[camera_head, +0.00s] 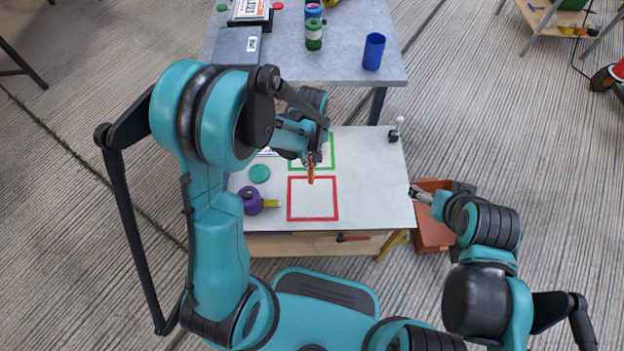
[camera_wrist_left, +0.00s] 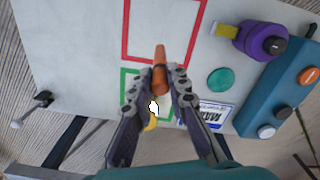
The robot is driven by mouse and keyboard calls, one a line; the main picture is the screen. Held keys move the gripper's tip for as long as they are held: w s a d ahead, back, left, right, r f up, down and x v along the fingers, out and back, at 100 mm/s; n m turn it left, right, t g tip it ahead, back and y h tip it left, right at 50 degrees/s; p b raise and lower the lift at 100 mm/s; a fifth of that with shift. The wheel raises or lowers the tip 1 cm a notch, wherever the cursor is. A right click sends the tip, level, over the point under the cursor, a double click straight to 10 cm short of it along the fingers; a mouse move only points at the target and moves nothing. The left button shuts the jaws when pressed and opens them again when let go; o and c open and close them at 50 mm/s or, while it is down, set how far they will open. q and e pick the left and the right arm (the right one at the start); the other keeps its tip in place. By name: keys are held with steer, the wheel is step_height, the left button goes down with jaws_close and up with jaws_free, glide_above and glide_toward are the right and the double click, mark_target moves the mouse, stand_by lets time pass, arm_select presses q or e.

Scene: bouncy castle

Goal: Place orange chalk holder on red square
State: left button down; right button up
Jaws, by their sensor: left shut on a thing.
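The orange chalk holder (camera_head: 311,174) is held in my left gripper (camera_head: 311,160), which is shut on it. In the left wrist view the holder (camera_wrist_left: 160,62) sits between the fingertips (camera_wrist_left: 160,82) and sticks out past them. The red square (camera_head: 290,200) is an outline on the white tabletop. The holder's free end overlaps its far edge in the head view; its height above the table is hard to judge. The red square (camera_wrist_left: 126,30) also shows in the wrist view. My right gripper (camera_head: 418,193) is beside the table's right edge, its jaws too small to read.
A green square outline (camera_head: 333,150) adjoins the red one on its far side. A purple object with a yellow end (camera_head: 252,202) and a green disc (camera_head: 260,173) lie to the left. A white-knobbed joystick (camera_head: 396,130) stands at the far right corner. An orange bin (camera_head: 432,232) is right of the table.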

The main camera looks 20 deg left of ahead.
mark_target(311, 172)
arm_select(q)
steer(key=shift+s+d+f+b, duration=0.15)
steer(key=shift+s+f+b, duration=0.3)
steer(key=shift+f, duration=0.45)
steer(key=shift+s+d+f+b, duration=0.2)
steer(key=shift+s+f+b, duration=0.15)
steer(key=shift+f, duration=0.5)
steer(key=shift+s+d+f+b, duration=0.15)
steer(key=shift+s+f+b, duration=0.3)
steer(key=shift+f, duration=0.45)
steer(key=shift+w, duration=0.1)
steer(key=shift+f+b, duration=0.2)
steer(key=shift+b, duration=0.1)
steer(key=c, duration=1.5)
jaws_free()
